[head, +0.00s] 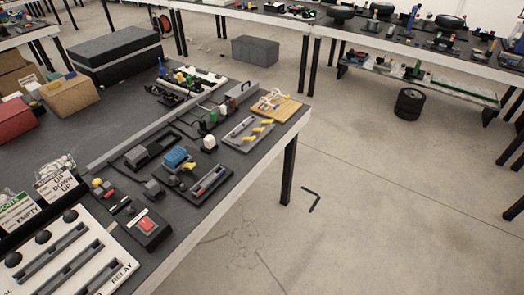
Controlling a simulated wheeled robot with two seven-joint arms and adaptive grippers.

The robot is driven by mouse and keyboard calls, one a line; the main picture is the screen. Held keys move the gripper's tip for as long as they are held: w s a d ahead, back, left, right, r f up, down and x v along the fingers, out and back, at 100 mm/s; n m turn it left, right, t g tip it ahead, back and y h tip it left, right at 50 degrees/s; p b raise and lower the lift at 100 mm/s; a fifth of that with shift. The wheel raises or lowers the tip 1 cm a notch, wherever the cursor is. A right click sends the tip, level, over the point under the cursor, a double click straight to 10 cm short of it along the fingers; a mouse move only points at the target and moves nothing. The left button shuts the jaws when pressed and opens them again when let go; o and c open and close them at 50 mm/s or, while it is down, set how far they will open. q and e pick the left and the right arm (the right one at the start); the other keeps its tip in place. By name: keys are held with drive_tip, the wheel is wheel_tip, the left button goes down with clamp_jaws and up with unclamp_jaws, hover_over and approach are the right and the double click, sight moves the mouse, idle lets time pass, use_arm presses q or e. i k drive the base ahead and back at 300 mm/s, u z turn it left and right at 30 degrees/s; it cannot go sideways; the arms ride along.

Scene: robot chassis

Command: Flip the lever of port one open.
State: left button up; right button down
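No label reading port one can be made out, so I cannot tell which lever is meant. A grey panel (247,134) with several yellow handles lies near the right edge of the dark workbench (115,133). A blue-topped block (178,158) with a small yellow part stands nearer, left of that panel. Whether any lever there is open or closed is too small to tell. Neither of my grippers is in view.
A white relay board (75,262) with sliders fills the bench's near left corner, beside a red-button box (147,226). A wooden board (276,107) lies at the far right corner. Cardboard boxes (70,95) stand left. Open floor (390,215) lies right.

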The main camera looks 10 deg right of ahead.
sight(251, 139)
drive_tip(key=z, duration=0.2)
drive_tip(key=i, duration=1.2)
drive_tip(key=z, duration=0.1)
